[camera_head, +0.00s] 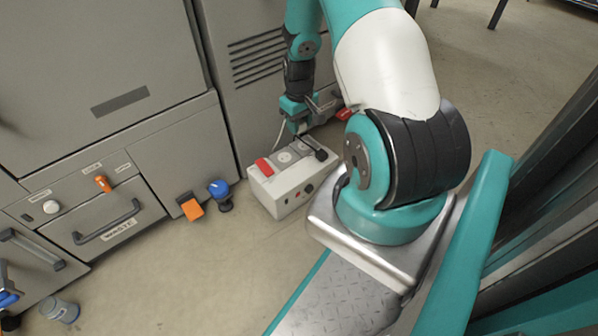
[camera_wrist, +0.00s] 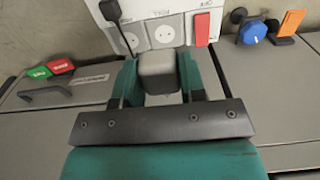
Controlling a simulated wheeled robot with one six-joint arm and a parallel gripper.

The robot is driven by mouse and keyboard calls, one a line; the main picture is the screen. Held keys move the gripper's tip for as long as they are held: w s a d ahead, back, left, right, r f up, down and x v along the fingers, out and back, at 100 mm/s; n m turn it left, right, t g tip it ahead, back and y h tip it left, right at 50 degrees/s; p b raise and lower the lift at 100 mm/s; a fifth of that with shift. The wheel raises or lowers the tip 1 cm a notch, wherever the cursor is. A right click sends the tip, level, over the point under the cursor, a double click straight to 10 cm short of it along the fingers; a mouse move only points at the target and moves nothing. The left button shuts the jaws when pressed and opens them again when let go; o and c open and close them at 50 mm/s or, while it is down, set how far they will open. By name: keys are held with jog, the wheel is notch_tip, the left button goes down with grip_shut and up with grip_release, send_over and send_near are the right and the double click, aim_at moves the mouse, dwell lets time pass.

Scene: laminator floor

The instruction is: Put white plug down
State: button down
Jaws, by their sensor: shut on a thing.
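My gripper (camera_head: 296,124) reaches down beside the grey machine, behind the power box (camera_head: 288,194) in the head view. In the wrist view, the teal fingers of my gripper (camera_wrist: 160,80) are shut on the pale, blocky white plug (camera_wrist: 159,70). I cannot tell the plug's height above the surface below.
A black plug (camera_head: 318,152) with a dark cord sits at the right end of the power box. A blue knob (camera_head: 219,189) and an orange part (camera_head: 191,207) are at its left. A drawer handle (camera_head: 107,222) juts out farther left. Open floor (camera_head: 200,285) lies in front.

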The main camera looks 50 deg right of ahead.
aim_at(299, 173)
notch_tip(299, 173, down, 18)
jog(key=b, duration=0.8)
jog(key=shift+f+b, duration=0.25)
jog(key=shift+b, duration=0.05)
jog(key=shift+f, duration=0.65)
jog(key=c, duration=0.7)
grip_release()
jog(key=shift+r, duration=0.15)
notch_tip(299, 173, up, 13)
jog(key=p, duration=0.7)
